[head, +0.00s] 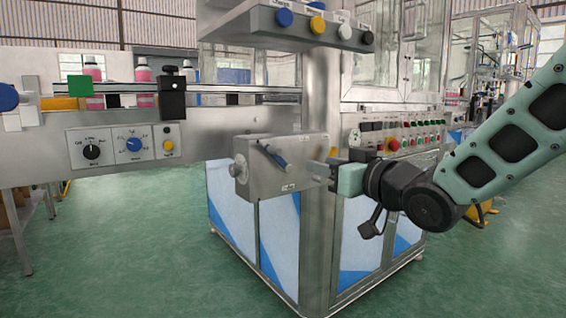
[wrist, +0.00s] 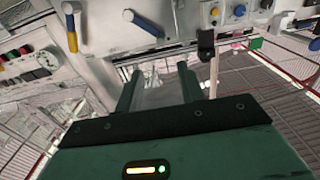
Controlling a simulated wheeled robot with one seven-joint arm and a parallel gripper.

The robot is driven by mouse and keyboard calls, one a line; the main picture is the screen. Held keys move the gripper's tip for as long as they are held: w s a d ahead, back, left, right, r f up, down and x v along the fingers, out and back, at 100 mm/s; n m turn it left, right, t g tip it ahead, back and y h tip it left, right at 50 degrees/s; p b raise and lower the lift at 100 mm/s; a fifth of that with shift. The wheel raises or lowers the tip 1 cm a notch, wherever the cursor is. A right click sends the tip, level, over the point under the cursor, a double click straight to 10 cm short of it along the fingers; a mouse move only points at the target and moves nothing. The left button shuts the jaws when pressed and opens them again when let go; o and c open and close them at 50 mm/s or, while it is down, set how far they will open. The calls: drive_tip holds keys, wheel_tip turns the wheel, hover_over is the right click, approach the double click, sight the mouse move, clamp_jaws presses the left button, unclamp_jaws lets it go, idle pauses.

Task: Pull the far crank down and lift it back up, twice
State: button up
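A grey metal box (head: 290,175) stands on the machine front. I cannot tell for sure which is the far crank. My gripper (head: 322,171) is at the right end of the box. Its two fingers (wrist: 160,85) are apart with no handle between them.
A control panel (head: 410,135) with red and green buttons is behind my gripper. A steel post (head: 318,230) stands below the box. An overhead panel with coloured knobs (head: 300,35) and a bottle conveyor (head: 225,92) are nearby. Open green floor (head: 130,240) is at lower left.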

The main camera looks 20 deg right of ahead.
sight(280, 153)
drive_tip(key=p+x, duration=0.1)
drive_tip(key=p, duration=0.2)
drive_tip(key=p+x, duration=0.2)
drive_tip(key=p, duration=0.1)
drive_tip(key=p+x, duration=0.1)
drive_tip(key=p, duration=0.2)
drive_tip(key=shift+w+a+r, duration=0.2)
drive_tip(key=shift+w+r, duration=0.15)
drive_tip(key=p, duration=0.3)
drive_tip(key=shift+w, duration=0.15)
drive_tip(key=x, duration=1.1)
drive_tip(key=shift+w+a+f, duration=0.15)
drive_tip(key=shift+w+f, duration=0.15)
drive_tip(key=shift+f, duration=0.1)
clamp_jaws()
